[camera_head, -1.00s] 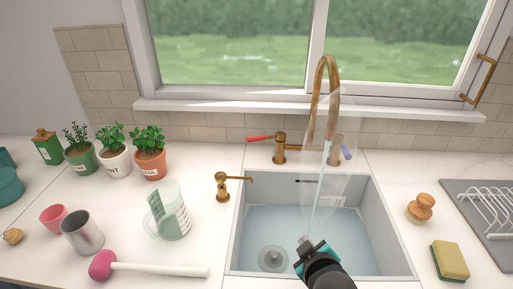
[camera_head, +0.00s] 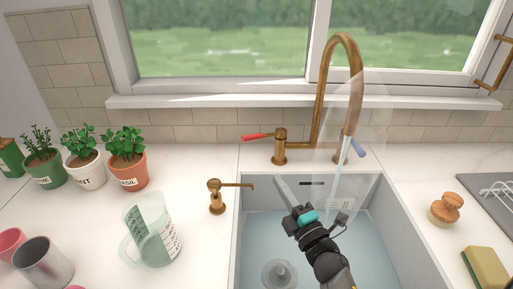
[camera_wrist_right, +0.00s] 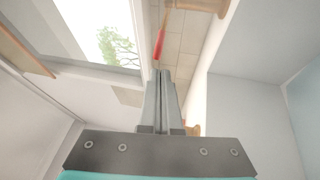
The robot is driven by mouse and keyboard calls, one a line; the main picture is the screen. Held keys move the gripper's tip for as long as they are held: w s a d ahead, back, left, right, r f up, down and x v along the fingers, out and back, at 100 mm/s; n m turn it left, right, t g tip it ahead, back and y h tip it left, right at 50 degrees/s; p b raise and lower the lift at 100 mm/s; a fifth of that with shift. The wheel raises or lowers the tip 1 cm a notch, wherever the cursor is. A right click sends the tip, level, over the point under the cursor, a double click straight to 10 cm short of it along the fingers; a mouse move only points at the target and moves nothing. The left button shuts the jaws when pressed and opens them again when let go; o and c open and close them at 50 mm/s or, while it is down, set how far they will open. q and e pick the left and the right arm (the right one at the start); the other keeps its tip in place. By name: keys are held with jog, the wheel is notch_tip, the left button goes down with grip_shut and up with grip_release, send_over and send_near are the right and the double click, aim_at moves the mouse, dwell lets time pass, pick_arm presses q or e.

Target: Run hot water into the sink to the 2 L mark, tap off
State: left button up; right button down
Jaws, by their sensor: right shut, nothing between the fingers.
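The grey sink (camera_head: 400,215) holds bluish water (camera_head: 335,262). A small pale marked scale (camera_head: 340,204) is on its back wall, too small to read. My right gripper (camera_head: 280,179) is shut and empty over the sink, below the red lever. In the wrist view its fingers (camera_wrist_right: 162,74) point towards the red lever (camera_wrist_right: 158,46), apparently short of it. My left gripper is out of view.
A brass soap dispenser (camera_head: 217,195) stands left of the sink, with a glass measuring jug (camera_head: 152,232), a metal cup (camera_head: 42,262) and potted herbs (camera_head: 127,165) further left. A wooden brush (camera_head: 446,208) and yellow sponge (camera_head: 487,268) lie to the right.

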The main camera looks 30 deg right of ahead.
send_near(264, 136)
jog(key=w+a+r, duration=0.1)
jog(key=w+a, duration=0.2)
jog(key=w, duration=0.3)
jog(key=shift+w+a, duration=0.15)
jog(key=shift+w, duration=0.15)
jog(key=shift+w, duration=0.1)
jog(key=shift+w+a+b, duration=0.2)
jog(key=shift+w+b, duration=0.45)
jog(key=shift+s, duration=0.1)
